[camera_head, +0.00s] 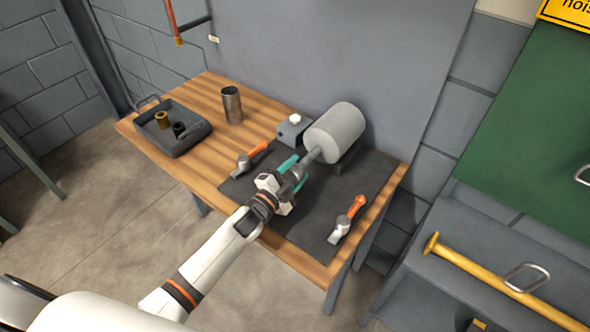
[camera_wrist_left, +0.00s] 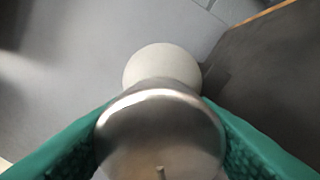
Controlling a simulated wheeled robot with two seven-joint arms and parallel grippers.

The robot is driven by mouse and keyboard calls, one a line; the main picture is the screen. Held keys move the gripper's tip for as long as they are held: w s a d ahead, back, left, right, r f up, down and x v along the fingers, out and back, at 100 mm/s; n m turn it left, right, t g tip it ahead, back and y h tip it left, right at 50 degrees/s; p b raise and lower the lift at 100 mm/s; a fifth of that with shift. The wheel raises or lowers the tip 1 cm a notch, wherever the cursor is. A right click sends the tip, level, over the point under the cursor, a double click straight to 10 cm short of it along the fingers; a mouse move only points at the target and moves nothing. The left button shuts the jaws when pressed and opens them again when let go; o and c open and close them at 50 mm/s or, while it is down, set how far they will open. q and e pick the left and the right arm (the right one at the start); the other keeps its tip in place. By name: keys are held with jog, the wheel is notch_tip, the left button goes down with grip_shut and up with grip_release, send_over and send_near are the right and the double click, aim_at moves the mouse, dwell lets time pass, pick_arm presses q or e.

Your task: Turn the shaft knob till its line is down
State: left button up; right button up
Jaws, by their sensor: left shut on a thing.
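The shaft knob is a shiny metal round piece (camera_wrist_left: 160,125) in the left wrist view, seen nearly end-on. The knob sits at the near end of the shaft (camera_head: 314,155) from the grey cylindrical casing (camera_head: 339,128). In the head view the fingers mostly hide the knob. My right gripper is out of view.
The casing stands on a dark mat (camera_head: 370,180) on the wooden table (camera_head: 255,120). Two orange-handled tools lie left (camera_head: 251,158) and right (camera_head: 346,218) of my gripper. A grey box (camera_head: 292,132), a metal cup (camera_head: 231,104) and a tray with rings (camera_head: 186,146) stand further left.

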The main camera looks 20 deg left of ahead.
pick_arm(q)
jog(key=n+p, duration=0.1)
jog(key=n, duration=0.4)
jog(key=shift+n, duration=0.3)
jog(key=shift+n+p, duration=0.4)
jog(key=shift+n, duration=1.8)
jog(key=o, duration=1)
jog(key=b+v, duration=0.2)
jog(key=v, duration=0.9)
jog(key=shift+s+a+r, duration=0.1)
jog(key=shift+s+a, duration=0.05)
jog(key=shift+s, duration=0.4)
